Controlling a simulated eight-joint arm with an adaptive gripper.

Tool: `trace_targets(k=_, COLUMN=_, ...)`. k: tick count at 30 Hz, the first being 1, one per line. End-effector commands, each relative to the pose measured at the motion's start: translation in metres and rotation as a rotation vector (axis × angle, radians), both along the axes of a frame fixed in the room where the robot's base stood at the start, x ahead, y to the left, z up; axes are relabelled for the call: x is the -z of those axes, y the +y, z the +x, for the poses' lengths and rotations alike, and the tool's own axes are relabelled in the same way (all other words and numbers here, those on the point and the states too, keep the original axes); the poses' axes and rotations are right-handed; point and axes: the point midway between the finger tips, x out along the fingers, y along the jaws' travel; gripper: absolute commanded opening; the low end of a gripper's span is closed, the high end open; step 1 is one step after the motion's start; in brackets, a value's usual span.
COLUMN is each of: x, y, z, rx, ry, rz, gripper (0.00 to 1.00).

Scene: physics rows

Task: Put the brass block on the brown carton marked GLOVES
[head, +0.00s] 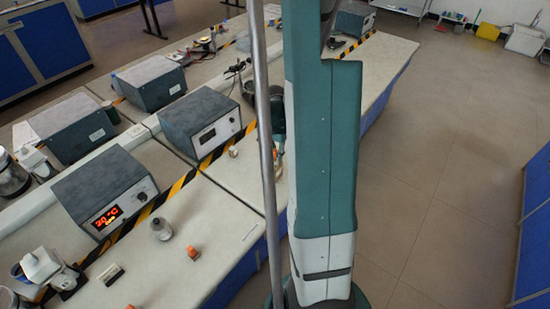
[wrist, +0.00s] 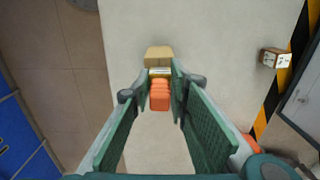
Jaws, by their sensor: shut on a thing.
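My gripper (wrist: 160,80) is shut on the brass block (wrist: 159,72), a small yellow piece between the fingertips in the wrist view. An orange ridged piece (wrist: 159,96) shows between the fingers, closer to the camera. A tan block-like thing (wrist: 158,53) shows just beyond the fingertips; I cannot tell whether it touches the brass block. A small brown carton (wrist: 273,58) with a pale face stands at the right, apart from the gripper, near the striped tape. No marking is readable on either. In the head view my arm hides most of the gripper.
Black-and-yellow tape (head: 178,187) runs along the bench beside grey instrument boxes (head: 105,188). In the wrist view the pale bench top around the fingertips is mostly clear, with floor at left.

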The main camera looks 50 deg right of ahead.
Motion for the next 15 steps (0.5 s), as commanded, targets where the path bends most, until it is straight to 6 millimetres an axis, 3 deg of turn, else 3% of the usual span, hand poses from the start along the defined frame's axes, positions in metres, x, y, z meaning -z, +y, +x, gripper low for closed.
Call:
trace_targets(k=14, x=0.0042, y=0.0001, z=-0.0001, rx=0.0, ry=0.0, rz=0.0, gripper=0.02)
trace_targets(k=15, x=0.0036, y=0.0001, z=-0.0001, rx=0.0, ry=0.0, rz=0.0, gripper=0.22)
